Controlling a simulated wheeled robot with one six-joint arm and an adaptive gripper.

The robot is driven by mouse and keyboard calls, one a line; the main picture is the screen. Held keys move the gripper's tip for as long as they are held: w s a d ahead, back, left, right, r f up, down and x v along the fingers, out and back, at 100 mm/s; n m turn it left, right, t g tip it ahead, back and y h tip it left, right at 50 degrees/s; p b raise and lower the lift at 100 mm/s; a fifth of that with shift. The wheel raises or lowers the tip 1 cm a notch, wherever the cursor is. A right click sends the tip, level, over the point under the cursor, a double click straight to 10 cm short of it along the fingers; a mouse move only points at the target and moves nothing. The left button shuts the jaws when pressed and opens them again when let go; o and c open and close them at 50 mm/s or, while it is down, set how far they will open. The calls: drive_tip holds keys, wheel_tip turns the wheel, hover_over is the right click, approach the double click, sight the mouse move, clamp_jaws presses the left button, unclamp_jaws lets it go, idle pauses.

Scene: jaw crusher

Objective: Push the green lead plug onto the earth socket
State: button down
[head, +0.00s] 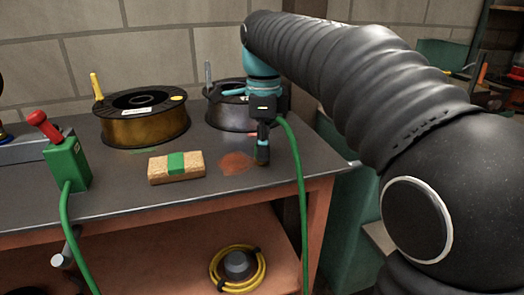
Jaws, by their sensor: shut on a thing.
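My gripper (262,135) points down over the right part of the grey bench. It is shut on the plug of the green lead; the plug is small and dark here and mostly hidden by the fingers. The green lead (300,190) leaves the right side of my gripper and hangs over the front edge of the bench. The lower end of what I hold is close to the bench top beside a reddish patch; I cannot tell whether it touches. I cannot make out the earth socket.
A green box (67,166) with a red handle and another green cable stands at left. A brown reel (145,127) and a grey reel (228,113) stand behind. A tan block (163,172) with a green band lies left of the reddish patch (236,161). A yellow coil (255,280) lies below.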

drive_tip(key=shift+r, duration=0.55)
drive_tip(key=r, duration=0.2)
drive_tip(key=d+r+p, duration=0.1)
drive_tip(key=shift+r, duration=0.4)
drive_tip(key=s+d+r+p, duration=0.1)
drive_tip(key=d+r, duration=0.5)
drive_tip(key=d, duration=0.4)
drive_tip(key=shift+s+d, duration=0.15)
drive_tip(key=shift+d, duration=0.2)
